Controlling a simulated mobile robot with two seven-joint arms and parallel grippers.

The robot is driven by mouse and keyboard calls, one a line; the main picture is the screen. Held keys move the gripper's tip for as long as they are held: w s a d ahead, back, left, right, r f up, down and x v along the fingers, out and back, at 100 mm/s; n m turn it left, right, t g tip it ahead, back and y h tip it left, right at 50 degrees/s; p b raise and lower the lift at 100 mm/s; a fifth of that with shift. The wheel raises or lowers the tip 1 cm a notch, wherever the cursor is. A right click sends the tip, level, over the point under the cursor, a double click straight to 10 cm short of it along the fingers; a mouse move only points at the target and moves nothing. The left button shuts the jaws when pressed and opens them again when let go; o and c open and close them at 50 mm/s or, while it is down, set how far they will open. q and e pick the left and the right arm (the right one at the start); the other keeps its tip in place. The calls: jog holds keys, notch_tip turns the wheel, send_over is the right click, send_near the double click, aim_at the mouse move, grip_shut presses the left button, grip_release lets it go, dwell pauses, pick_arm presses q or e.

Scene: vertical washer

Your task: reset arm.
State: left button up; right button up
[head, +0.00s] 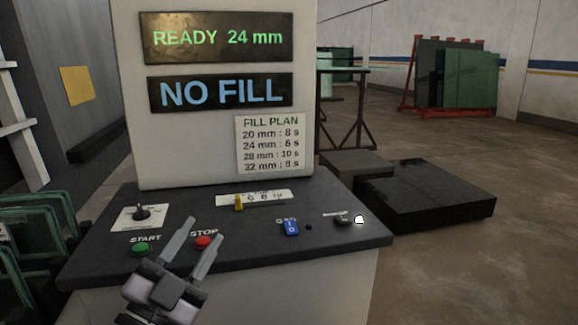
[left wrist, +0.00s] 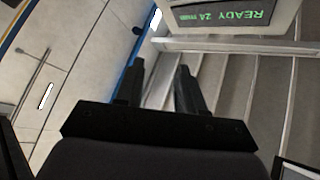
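My left gripper (head: 199,249) is in front of the control panel (head: 330,233) in the head view. Its two fingers are apart with nothing between them, and one reaches up near the red STOP button (head: 202,242). Whether it touches the panel is unclear. In the left wrist view the same gripper (left wrist: 158,78) shows its two fingers apart and empty. My right gripper is in neither view.
The display (head: 217,38) reads READY 24 mm. Dark blocks (head: 430,195) lie right; glass frames (head: 30,240) stand left.

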pick_arm(q)
jog(key=s+a+f+n+g+y, duration=0.25)
jog(key=a+f+n+y, duration=0.25)
jog(key=f, duration=0.4)
jog(key=s+a+f+n+g+y, duration=0.2)
jog(key=a+f+n+g+y, duration=0.2)
jog(key=f, duration=0.4)
jog(key=s+f+n+g, duration=0.1)
jog(key=s+f+g, duration=0.55)
jog(key=s, duration=0.35)
jog(key=s+f+g, duration=0.5)
jog(key=s+f, duration=0.2)
jog(key=s, duration=0.3)
jog(key=w+d+f+t+h+p, duration=0.2)
jog(key=w+t+p, duration=0.4)
jog(key=t, duration=0.1)
jog(key=shift+f+h+p, duration=0.3)
jog(key=shift+f, duration=0.1)
